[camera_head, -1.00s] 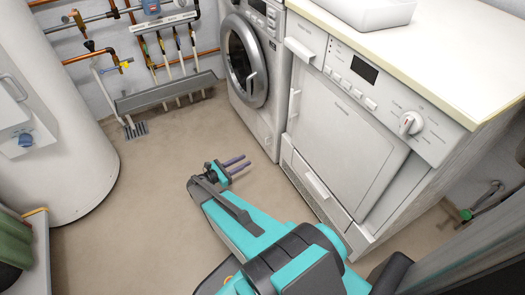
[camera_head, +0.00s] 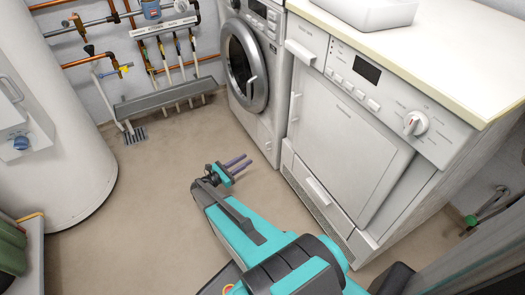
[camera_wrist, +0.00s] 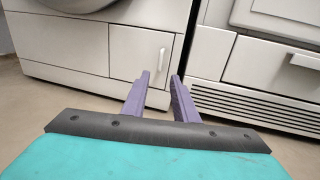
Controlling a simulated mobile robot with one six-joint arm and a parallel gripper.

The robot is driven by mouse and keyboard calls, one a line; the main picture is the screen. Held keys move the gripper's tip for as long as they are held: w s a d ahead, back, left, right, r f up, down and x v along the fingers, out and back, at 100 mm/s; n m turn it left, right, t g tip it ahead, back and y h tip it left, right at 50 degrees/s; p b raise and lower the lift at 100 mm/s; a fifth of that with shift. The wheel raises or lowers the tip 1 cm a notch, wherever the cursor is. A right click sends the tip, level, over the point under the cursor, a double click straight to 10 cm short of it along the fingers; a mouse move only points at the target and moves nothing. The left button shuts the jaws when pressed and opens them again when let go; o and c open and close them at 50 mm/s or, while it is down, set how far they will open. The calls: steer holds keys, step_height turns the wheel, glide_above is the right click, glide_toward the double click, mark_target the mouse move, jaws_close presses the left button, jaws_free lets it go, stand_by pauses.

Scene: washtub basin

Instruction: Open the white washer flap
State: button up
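The white washer (camera_head: 262,60) with a round glass door stands at the back, left of the dryer. Its small flap (camera_wrist: 138,52) is low on its front and looks closed in the wrist view, with a slim upright handle (camera_wrist: 161,58) near its right edge. In the head view the flap (camera_head: 266,132) is small and seen at a slant. My gripper (camera_head: 240,162) is low over the floor in front of the washer. In the wrist view its two purple fingers (camera_wrist: 159,76) are apart and empty, pointing toward the flap's right side. They appear short of the handle.
A white dryer (camera_head: 350,140) under a pale worktop (camera_head: 460,60) stands close on the right. A large white tank (camera_head: 60,130) is at the left. Pipes and a grey trough (camera_head: 165,98) line the back wall. The floor (camera_head: 150,200) between is clear.

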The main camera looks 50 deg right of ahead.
steer(key=s+d+b, duration=0.1)
steer(key=d+b, duration=0.2)
steer(key=d, duration=0.9)
steer(key=shift+s, duration=0.15)
jaws_close()
steer(key=shift+a, duration=0.1)
stand_by(1.1)
